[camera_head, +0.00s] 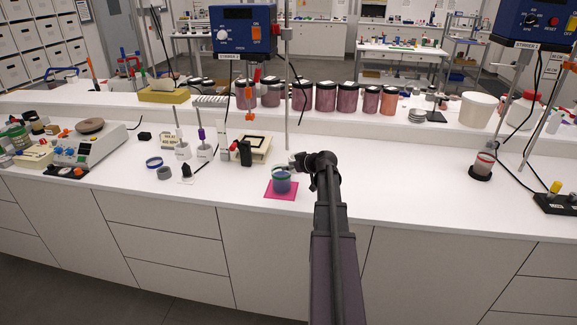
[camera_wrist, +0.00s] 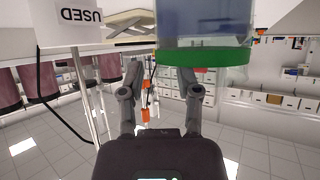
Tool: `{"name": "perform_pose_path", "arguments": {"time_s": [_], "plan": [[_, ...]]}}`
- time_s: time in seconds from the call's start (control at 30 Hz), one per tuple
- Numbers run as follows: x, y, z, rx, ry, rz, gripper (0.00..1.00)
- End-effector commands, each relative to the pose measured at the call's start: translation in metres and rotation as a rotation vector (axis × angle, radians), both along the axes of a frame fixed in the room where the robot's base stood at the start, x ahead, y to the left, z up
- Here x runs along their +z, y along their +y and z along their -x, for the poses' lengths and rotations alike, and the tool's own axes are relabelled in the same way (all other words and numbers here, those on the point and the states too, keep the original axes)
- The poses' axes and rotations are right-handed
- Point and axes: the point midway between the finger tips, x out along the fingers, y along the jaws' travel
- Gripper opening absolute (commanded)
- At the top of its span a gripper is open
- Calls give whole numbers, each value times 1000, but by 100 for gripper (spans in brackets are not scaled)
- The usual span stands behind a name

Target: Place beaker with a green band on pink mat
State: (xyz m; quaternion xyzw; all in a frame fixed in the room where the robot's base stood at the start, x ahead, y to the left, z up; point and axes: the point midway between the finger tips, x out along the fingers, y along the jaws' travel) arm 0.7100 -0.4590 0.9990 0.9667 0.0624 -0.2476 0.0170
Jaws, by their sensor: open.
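The beaker with a green band (camera_head: 281,184) stands upright on the pink mat (camera_head: 283,198), with blue contents and its green band near the top. The mat shows around the beaker's base. My gripper (camera_head: 296,163) is beside the beaker's upper right in the head view; its fingers are partly hidden there by my arm. The wrist view is upside down. In it my gripper (camera_wrist: 161,75) has its two fingers apart, and the beaker (camera_wrist: 205,25) is off to the right, its band close to the right fingertip. I cannot tell whether they touch.
A cream tray-like block (camera_head: 254,148) with a dark item lies behind the mat. Several pigment jars (camera_head: 326,97) line the raised shelf behind. The bench right of my arm is clear up to a stirrer beaker (camera_head: 483,164).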

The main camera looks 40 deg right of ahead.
Motion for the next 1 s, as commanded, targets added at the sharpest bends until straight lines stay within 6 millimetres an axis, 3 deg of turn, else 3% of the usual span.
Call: {"name": "perform_pose_path", "arguments": {"time_s": [0.6, 1.0], "plan": [[47, -9, 80, 0, 0, -1, 43], [53, -12, 96, 1, 0, 0, 43]]}}
